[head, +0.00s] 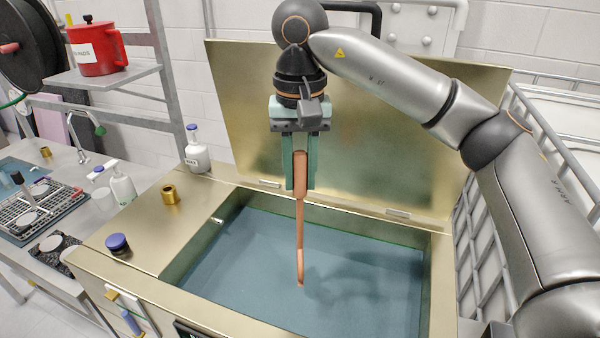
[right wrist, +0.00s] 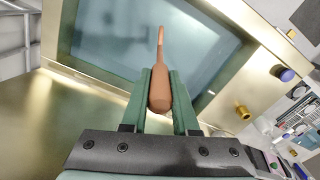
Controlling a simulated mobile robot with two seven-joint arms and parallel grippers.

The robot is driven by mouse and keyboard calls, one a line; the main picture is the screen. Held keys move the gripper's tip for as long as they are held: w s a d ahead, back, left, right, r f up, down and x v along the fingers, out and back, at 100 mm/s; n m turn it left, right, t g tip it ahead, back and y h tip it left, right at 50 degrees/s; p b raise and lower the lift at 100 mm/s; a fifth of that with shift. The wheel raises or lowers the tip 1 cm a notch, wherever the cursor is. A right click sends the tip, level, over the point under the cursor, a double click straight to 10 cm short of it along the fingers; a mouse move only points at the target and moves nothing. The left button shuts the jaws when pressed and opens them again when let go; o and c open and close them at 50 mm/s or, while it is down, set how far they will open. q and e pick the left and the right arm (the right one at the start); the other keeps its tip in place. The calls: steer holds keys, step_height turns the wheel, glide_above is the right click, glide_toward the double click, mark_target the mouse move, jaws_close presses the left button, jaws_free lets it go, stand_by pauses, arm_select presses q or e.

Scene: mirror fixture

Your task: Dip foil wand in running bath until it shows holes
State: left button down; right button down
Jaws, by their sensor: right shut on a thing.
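My right gripper (head: 300,172) points down over the open bath (head: 432,285) and is shut on the copper-coloured wand (head: 300,222). The wand hangs nearly upright, its thin lower end over the grey-blue liquid; I cannot tell whether the tip touches the surface. In the right wrist view, the green fingers (right wrist: 160,90) grip both sides of the wand's thick handle (right wrist: 160,92), and its thin end reaches toward the bath (right wrist: 150,45). No holes show on the wand. My left gripper is not in view.
The bath's brass lid (head: 400,130) stands open behind. A blue knob (head: 117,243), a brass knob (head: 170,195) and a white bottle (head: 196,150) are on the left deck. A red canister (head: 95,48) stands on the shelf. A metal rack (head: 480,240) is at right.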

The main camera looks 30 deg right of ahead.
mark_target(300, 153)
steer(key=shift+r+p, duration=0.45)
steer(key=shift+r, duration=0.5)
steer(key=shift+r+b, duration=0.3)
steer(key=shift+r, duration=2.25)
